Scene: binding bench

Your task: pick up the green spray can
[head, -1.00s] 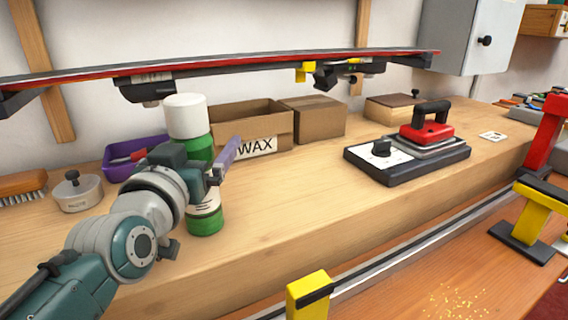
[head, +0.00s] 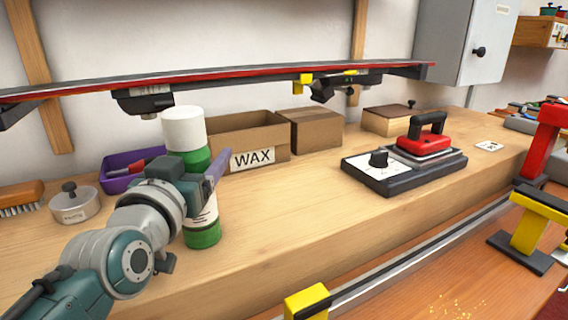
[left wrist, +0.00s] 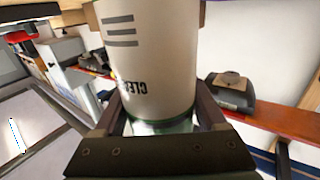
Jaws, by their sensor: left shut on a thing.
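The green spray can (head: 204,234) stands upright at the front left of the bench, with a white cap and a white label. My left gripper (head: 203,181) is shut on it around the middle, one finger showing on its right side. The gripper covers part of the can's body. In the left wrist view the can (left wrist: 152,60) fills the middle between the two fingers, its label lettering upside down. I cannot tell whether its base touches the bench. My right gripper is not in view.
A WAX box (head: 280,131) and a purple tray (head: 118,185) stand behind the can. A round tin (head: 75,206) and a brush (head: 20,196) lie to its left. A ski or board (head: 230,77) hangs above. An iron (head: 424,143) rests on its base at right. The bench between is clear.

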